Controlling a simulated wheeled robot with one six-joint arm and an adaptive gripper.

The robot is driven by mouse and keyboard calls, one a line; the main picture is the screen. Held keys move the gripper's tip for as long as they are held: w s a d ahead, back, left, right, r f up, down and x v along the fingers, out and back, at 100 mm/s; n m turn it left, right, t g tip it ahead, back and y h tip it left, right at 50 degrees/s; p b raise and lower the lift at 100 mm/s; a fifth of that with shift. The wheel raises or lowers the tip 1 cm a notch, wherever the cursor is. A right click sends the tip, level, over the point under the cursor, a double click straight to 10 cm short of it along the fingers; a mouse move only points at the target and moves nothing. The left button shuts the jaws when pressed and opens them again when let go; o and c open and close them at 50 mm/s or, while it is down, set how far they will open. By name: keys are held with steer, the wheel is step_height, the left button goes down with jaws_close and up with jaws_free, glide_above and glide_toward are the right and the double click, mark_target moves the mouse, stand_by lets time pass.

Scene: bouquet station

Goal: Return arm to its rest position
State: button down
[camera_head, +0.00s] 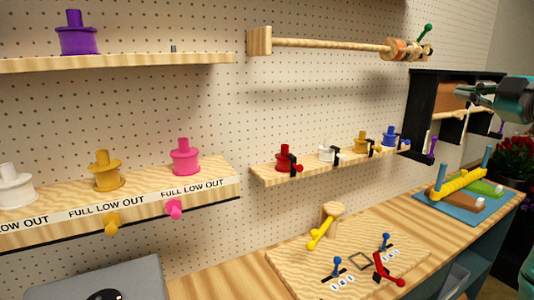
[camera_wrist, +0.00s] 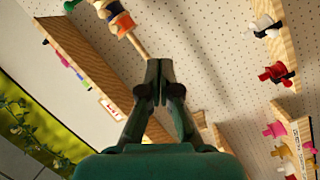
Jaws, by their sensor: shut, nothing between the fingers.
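My gripper (camera_head: 464,92) shows at the right edge of the head view, raised in front of the black wall cabinet (camera_head: 418,95). Part of my teal arm is cut off by the frame edge there. In the wrist view my gripper (camera_wrist: 158,72) has its two dark fingers together with nothing between them. Beyond the fingertips in that view lies a wooden rod (camera_wrist: 137,44) with several rings on it. The same rod (camera_head: 325,44) stands out along the pegboard in the head view.
A wooden shelf (camera_head: 268,172) holds several small spools. Another shelf (camera_head: 212,180) at left carries larger spools and FULL LOW OUT labels. The bench has a board (camera_head: 300,264) with small levers and a blue tray (camera_head: 440,203). Red flowers (camera_head: 514,157) stand at far right.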

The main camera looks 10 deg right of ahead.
steer(key=w+a+f+m+h, duration=0.1)
steer(key=w+a+f+m, duration=0.15)
steer(key=f, duration=1.05)
steer(key=w+a+f+m, duration=0.2)
steer(key=a+f+m, duration=0.15)
steer(key=f, duration=0.95)
steer(key=s+a+f+m+g+h, duration=0.1)
steer(key=s+a+f+m, duration=0.3)
steer(key=f, duration=0.8)
steer(key=s+a+f+m+h, duration=0.1)
steer(key=s+a+f, duration=0.5)
steer(key=f, duration=0.6)
steer(key=s+a+f+m+g, duration=0.1)
steer(key=s+a+f, duration=0.4)
steer(key=s, duration=0.5)
steer(key=s+a+f+m, duration=0.1)
steer(key=s+a+f, duration=0.4)
steer(key=s, duration=0.5)
steer(key=s+a+r, duration=0.1)
steer(key=s+a, duration=0.1)
steer(key=s, duration=0.9)
steer(key=s+a+r+g+y, duration=0.1)
steer(key=s+a+r, duration=0.1)
steer(key=s, duration=0.9)
steer(key=shift+a+r+n, duration=0.2)
steer(key=shift+a+n, duration=0.1)
steer(key=shift+a, duration=0.1)
